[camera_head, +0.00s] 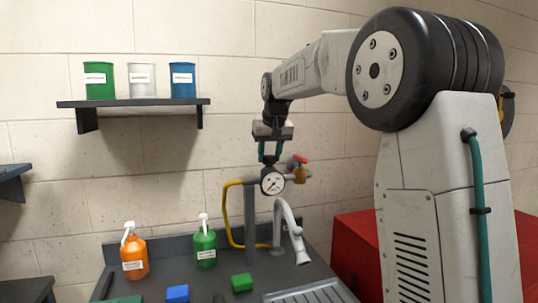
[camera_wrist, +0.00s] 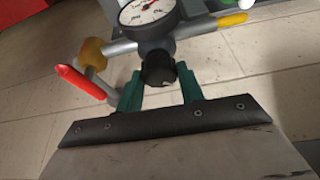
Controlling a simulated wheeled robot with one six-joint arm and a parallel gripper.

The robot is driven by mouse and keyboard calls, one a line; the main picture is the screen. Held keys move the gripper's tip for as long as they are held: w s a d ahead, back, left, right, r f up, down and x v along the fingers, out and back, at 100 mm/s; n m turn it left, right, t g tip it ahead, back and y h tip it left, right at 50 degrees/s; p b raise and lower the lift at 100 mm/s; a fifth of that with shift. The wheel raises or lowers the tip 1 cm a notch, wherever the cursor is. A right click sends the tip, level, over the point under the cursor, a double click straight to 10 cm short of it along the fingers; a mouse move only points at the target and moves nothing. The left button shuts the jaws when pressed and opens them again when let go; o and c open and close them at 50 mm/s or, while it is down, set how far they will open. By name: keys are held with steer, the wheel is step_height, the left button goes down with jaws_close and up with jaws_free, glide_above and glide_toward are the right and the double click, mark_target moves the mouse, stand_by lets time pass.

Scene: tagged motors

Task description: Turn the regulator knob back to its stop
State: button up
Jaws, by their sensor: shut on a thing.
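The regulator has a round white gauge (camera_head: 272,182) on a grey post, which also shows at the top of the wrist view (camera_wrist: 146,11). Its black knob (camera_wrist: 158,70) sits below the gauge in the wrist view, and on top of the regulator in the head view (camera_head: 269,160). My gripper (camera_head: 269,149) reaches down from above. In the wrist view my gripper's teal fingers (camera_wrist: 159,84) stand on both sides of the knob and are shut on it. Part of the knob's sides is hidden by the fingers. The knob's turn angle cannot be read.
A red lever (camera_head: 300,159) and brass valve (camera_head: 299,174) sit close beside the gauge. A yellow hose (camera_head: 227,212) and a grey faucet (camera_head: 291,222) are nearby. Orange (camera_head: 134,257) and green (camera_head: 205,247) bottles stand on the bench, with blue (camera_head: 177,293) and green (camera_head: 242,282) blocks.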

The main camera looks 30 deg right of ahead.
steer(key=n+y, duration=0.1)
steer(key=n, duration=0.1)
steer(key=n+y, duration=0.1)
steer(key=n, duration=0.4)
steer(key=shift+d+y, duration=0.25)
steer(key=shift+y, duration=0.15)
steer(key=n+g+y, duration=0.1)
steer(key=n, duration=0.3)
steer(key=shift+w, duration=0.1)
steer(key=n+g+y, duration=0.1)
steer(key=n, duration=0.2)
steer(key=shift+w+d+n, duration=0.1)
steer(key=shift+n, duration=0.2)
steer(key=n+g, duration=0.1)
steer(key=n, duration=0.2)
steer(key=n+g, duration=0.1)
steer(key=n, duration=0.2)
steer(key=shift+w+g+y, duration=0.15)
steer(key=shift+g+y, duration=0.15)
steer(key=n, duration=0.2)
steer(key=n+g, duration=0.1)
steer(key=n, duration=0.2)
steer(key=shift+w+g, duration=0.1)
steer(key=shift+g, duration=0.2)
steer(key=o, duration=1)
